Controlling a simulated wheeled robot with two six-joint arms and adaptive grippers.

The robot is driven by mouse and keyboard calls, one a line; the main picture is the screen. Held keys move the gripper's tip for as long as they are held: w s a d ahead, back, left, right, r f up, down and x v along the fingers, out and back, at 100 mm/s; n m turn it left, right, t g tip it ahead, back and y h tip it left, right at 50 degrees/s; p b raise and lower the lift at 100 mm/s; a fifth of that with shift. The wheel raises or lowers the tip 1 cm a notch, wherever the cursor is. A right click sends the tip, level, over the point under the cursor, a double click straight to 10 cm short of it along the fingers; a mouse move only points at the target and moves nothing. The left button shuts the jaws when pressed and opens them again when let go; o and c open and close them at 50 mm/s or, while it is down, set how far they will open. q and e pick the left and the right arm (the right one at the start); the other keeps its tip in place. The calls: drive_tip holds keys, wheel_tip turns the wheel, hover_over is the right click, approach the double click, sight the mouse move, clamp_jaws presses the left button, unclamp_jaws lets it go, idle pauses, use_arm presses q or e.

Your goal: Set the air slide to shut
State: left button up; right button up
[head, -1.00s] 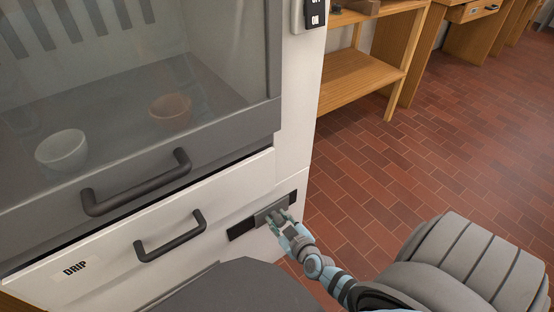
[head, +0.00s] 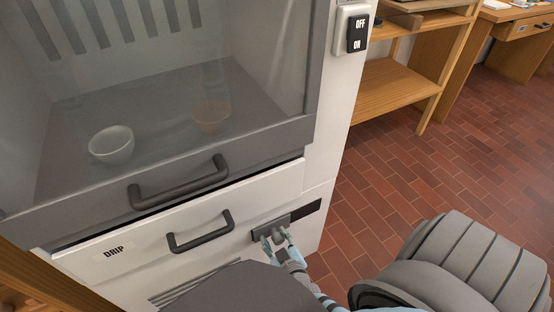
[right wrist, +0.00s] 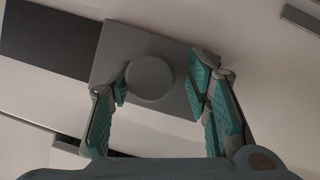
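The air slide is a grey plate (head: 268,224) with a round knob (right wrist: 150,77), low on the white front of the cabinet. It sits at the left part of its track in the head view, with a dark opening (head: 308,212) bare to its right. My right gripper (head: 276,237) is at the plate. In the right wrist view its teal-padded fingers (right wrist: 161,88) stand apart on either side of the knob. The left finger there looks close to the knob; a gap shows at the right one. I cannot tell whether either touches. My left gripper is not in view.
A drawer labelled DRIP (head: 114,251) with a dark handle (head: 201,232) is left of the slide. An OFF/ON switch (head: 357,35) is upper right. The brick floor (head: 420,170) is clear.

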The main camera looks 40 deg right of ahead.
drive_tip(key=shift+d+r, duration=0.1)
drive_tip(key=shift+d, duration=0.05)
drive_tip(key=shift+r, duration=0.3)
wheel_tip(320, 180, up, 9)
drive_tip(key=shift+r, duration=0.2)
idle(0.5)
